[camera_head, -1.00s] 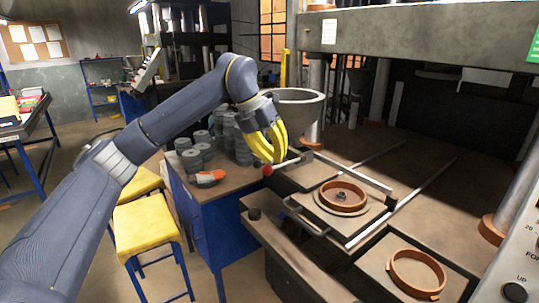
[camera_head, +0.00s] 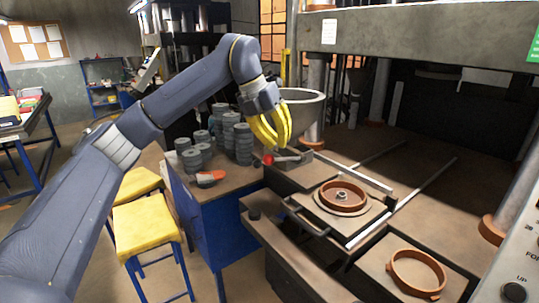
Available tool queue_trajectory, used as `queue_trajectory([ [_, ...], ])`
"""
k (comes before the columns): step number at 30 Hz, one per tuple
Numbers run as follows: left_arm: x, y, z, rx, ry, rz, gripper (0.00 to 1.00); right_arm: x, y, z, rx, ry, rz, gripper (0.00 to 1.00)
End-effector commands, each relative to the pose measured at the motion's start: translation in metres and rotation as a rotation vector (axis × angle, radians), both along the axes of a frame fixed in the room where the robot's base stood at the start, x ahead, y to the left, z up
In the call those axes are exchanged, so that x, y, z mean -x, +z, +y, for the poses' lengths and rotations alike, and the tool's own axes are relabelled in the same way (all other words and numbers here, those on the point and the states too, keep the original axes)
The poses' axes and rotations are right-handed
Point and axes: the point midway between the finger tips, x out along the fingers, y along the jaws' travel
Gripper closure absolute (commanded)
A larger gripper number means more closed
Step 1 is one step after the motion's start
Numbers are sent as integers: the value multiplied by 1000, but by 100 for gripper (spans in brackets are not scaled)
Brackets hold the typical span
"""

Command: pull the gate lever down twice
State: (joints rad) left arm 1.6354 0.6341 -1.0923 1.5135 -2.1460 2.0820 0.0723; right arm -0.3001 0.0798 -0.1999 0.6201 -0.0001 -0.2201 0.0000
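The gate lever (camera_head: 288,159) is a short grey bar with a red knob (camera_head: 268,159) at its left end, beside the base of the grey hopper (camera_head: 312,108). The bar looks close to level. My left gripper (camera_head: 276,147) has curved yellow fingers pointing down, with the tips just above the lever near the knob. I cannot tell whether the tips touch the lever or how far apart they are. My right gripper is out of view.
Orange rings sit on the press plate (camera_head: 372,212) and on the near right plate (camera_head: 446,283). Stacks of grey discs (camera_head: 243,146) and an orange-and-grey tool (camera_head: 209,178) are on the blue bench. A yellow stool (camera_head: 146,226) stands at left.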

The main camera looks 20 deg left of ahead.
Motion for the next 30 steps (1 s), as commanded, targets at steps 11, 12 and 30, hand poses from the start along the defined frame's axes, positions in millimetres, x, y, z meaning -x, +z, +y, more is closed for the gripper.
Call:
queue_trajectory([
  [11,-1,2,-1,0,-1,-1,100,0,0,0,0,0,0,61],
  [12,-1,4,-1,0,-1,-1,100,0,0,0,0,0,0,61],
  [30,-10,46,-8,-1,-1,-2,100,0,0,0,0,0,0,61],
])
